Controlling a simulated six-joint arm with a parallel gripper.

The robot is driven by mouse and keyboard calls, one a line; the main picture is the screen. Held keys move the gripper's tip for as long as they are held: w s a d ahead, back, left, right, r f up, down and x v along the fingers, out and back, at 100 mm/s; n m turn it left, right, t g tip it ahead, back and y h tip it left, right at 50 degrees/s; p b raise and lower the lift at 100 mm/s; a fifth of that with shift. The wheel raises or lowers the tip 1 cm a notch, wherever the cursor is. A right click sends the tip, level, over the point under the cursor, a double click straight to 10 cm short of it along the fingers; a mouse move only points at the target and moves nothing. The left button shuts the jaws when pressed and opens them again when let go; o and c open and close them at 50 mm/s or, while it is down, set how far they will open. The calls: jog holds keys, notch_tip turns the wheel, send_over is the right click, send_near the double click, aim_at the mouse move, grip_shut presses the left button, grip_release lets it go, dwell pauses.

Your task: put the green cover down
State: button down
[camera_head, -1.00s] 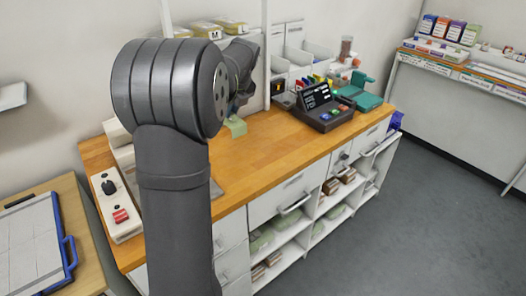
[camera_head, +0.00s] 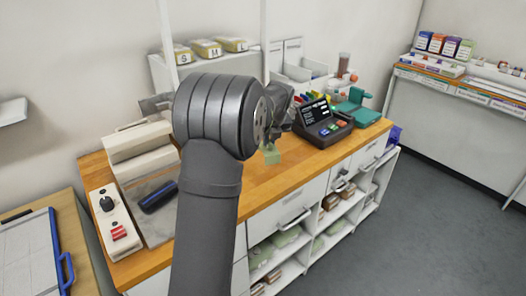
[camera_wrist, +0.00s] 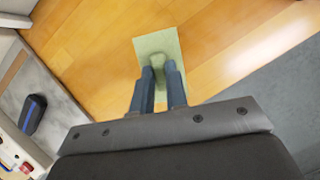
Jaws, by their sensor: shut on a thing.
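The green cover (camera_wrist: 157,48) is a thin pale green plate with a raised grip on top. In the wrist view my gripper (camera_wrist: 160,76) is shut on that grip, with the two dark fingers close together. In the head view the green cover (camera_head: 271,153) shows beside my arm, over the front part of the wooden counter. My gripper is mostly hidden there behind my own arm. I cannot tell whether the cover touches the counter or hangs just above it.
A dark terminal (camera_head: 323,124) and a teal device (camera_head: 356,103) stand to the right. A white machine with a grey plate (camera_head: 160,222) and a control box (camera_head: 115,222) are at the left. Bare wooden counter (camera_head: 265,187) lies around the cover.

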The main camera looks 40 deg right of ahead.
aim_at(267, 153)
jog(key=w, duration=0.1)
jog(key=w+f, duration=0.1)
jog(key=shift+w+a+f, duration=0.3)
jog(key=shift+w+f, duration=0.05)
jog(key=shift+w, duration=0.05)
jog(key=shift+f, duration=1.95)
jog(key=shift+f, duration=0.1)
jog(key=c, duration=1.4)
grip_release()
jog(key=shift+c, duration=0.2)
jog(key=v, duration=1.2)
